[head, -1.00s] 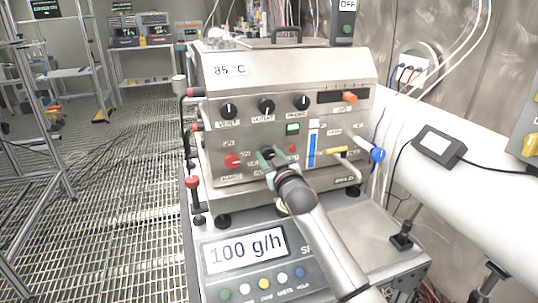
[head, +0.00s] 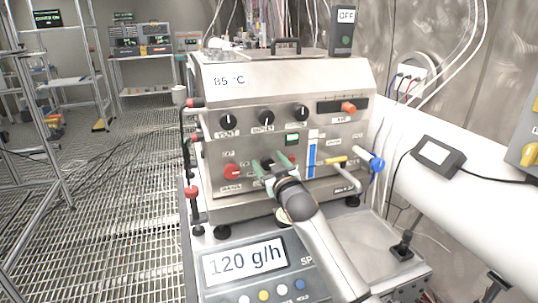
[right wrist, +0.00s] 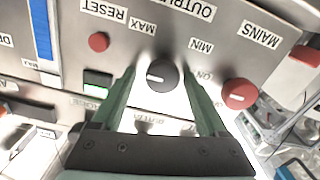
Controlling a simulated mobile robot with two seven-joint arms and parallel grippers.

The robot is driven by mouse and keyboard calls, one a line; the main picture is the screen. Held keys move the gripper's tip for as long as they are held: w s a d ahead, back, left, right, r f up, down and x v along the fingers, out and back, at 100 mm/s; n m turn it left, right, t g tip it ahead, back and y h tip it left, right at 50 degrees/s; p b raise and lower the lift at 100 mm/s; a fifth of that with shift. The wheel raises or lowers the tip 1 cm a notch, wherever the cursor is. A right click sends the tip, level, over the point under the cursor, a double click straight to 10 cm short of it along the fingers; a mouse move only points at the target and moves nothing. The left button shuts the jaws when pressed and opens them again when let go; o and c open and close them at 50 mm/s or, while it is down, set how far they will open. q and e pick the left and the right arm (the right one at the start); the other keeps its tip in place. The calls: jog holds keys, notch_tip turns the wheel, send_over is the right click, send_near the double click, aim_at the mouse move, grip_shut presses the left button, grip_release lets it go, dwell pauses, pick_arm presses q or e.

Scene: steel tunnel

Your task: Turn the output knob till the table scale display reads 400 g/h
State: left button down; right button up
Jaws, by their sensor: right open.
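The output knob (right wrist: 161,76) is a black round dial with a white mark, under the "OUTPUT" label and between MIN and MAX in the right wrist view. My right gripper (head: 268,163) is open, its two green fingers on either side of the knob. In the right wrist view a small gap shows beside the knob, so contact is unclear. The table scale display (head: 245,260) reads 120 g/h, in front of the steel machine (head: 285,80). My left gripper is not in view.
A red mains knob (head: 232,171) sits left of the gripper, and it also shows in the right wrist view (right wrist: 239,94). A blue-ended lever (head: 376,164) juts out at right. Black knobs (head: 266,118) line the panel above. Grated floor lies open at left.

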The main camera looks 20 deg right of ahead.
jog(key=s+a+r, duration=0.4)
jog(key=s+r, duration=0.8)
jog(key=s, duration=0.1)
jog(key=shift+s+p, duration=0.25)
jog(key=shift+p, duration=0.2)
